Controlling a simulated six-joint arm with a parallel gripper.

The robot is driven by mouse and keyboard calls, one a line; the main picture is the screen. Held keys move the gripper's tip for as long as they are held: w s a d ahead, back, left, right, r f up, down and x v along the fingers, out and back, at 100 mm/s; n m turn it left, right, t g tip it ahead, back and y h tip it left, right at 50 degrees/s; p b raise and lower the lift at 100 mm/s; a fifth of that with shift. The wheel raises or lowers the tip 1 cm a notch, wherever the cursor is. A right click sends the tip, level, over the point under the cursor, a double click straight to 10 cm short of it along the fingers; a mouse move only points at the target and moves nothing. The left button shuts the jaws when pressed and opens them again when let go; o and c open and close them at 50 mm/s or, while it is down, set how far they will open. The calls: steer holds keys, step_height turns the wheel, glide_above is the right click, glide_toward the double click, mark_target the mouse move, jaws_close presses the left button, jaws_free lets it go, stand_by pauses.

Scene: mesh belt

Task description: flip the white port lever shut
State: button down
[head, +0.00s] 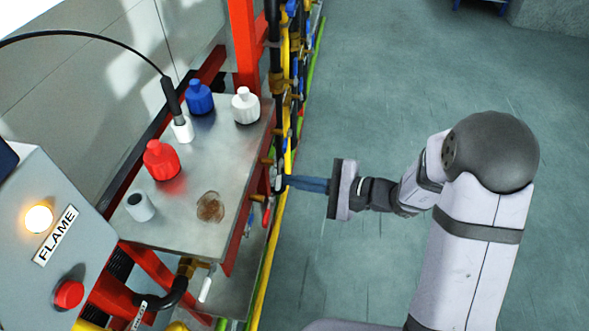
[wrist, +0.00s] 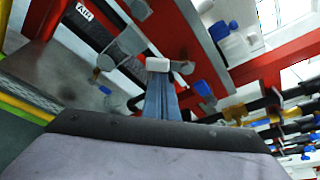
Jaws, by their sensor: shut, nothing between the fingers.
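My gripper (head: 290,182) reaches left to the pipes along the right edge of the steel bench, its slim blue fingers together and empty. In the wrist view the fingers (wrist: 162,92) point away from me, and a small white block (wrist: 170,66) sits right at their tips. It looks like the end of the white lever. I cannot tell whether the fingers touch it or only overlap it. In the head view the fingertips are among the pipes, and the lever's pivot and port are too small or hidden to make out.
The steel bench (head: 228,160) carries a red bottle (head: 161,160), a blue bottle (head: 199,97), a white bottle (head: 245,105) and a grey cup (head: 139,206). A yellow pipe (head: 264,280) runs along its right side. A FLAME panel (head: 50,225) stands at left.

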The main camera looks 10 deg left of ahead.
steer(key=m+g+p, duration=0.1)
steer(key=m+p, duration=0.1)
steer(key=s+r+m+g+p, duration=0.1)
steer(key=p, duration=0.1)
steer(key=s+r+m+g+p, duration=0.1)
steer(key=m+p, duration=0.1)
steer(key=p, duration=0.1)
steer(key=shift+m+h, duration=0.3)
steer(key=shift+s+r, duration=0.1)
steer(key=shift+r, duration=0.05)
steer(key=shift+p, duration=0.3)
steer(key=shift+f+b, duration=0.5)
steer(key=shift+f, duration=0.1)
steer(key=b, duration=0.4)
glide_toward(280, 183)
steer(key=d+f, duration=0.2)
steer(key=f, duration=0.1)
steer(key=shift+d, duration=0.3)
